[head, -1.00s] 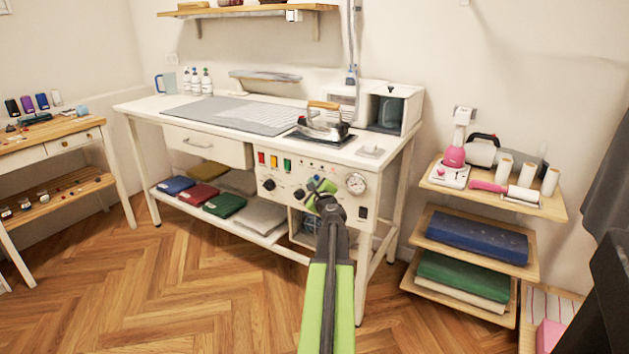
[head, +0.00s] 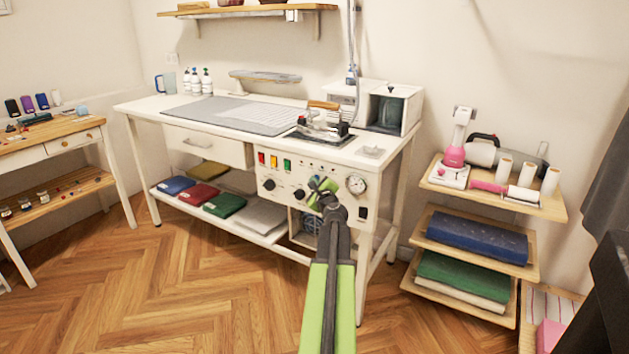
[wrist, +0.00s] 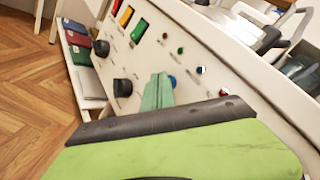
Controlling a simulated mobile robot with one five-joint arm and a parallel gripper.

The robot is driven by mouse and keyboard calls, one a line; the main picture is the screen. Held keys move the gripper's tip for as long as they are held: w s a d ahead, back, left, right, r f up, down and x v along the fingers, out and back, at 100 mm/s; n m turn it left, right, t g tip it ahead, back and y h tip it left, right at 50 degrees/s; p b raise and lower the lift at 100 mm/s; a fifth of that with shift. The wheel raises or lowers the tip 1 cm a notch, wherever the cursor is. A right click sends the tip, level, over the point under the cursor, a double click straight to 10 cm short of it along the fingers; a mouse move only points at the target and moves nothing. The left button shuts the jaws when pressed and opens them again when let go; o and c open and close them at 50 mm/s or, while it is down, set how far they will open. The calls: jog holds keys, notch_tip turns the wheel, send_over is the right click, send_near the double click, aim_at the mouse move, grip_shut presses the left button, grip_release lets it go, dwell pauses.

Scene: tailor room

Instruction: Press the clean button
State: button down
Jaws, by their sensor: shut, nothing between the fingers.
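The white control panel (head: 300,169) is on the front of the ironing table. In the wrist view the panel (wrist: 150,60) carries a red rocker (wrist: 115,7), a yellow rocker (wrist: 126,16), a green rocker (wrist: 139,31), black knobs (wrist: 122,87) and small round coloured buttons, among them a green one (wrist: 180,50) and a blue one (wrist: 173,81). The labels are too small to read, so I cannot tell which is the clean button. My gripper (wrist: 159,90) is shut and empty, its green fingertips in front of the panel, close to the blue button. Whether they touch is unclear.
A pressure gauge (head: 359,186) is at the panel's right. An iron (head: 322,124) stands on the tabletop (head: 180,104). Folded cloths (head: 224,204) lie on the lower shelf. A tiered shelf (head: 480,195) stands to the right. The wooden floor in front is clear.

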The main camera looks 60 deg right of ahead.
jog(key=shift+d, duration=0.15)
dwell(0.3)
jog(key=shift+a, duration=0.65)
jog(key=a, duration=0.6)
dwell(0.7)
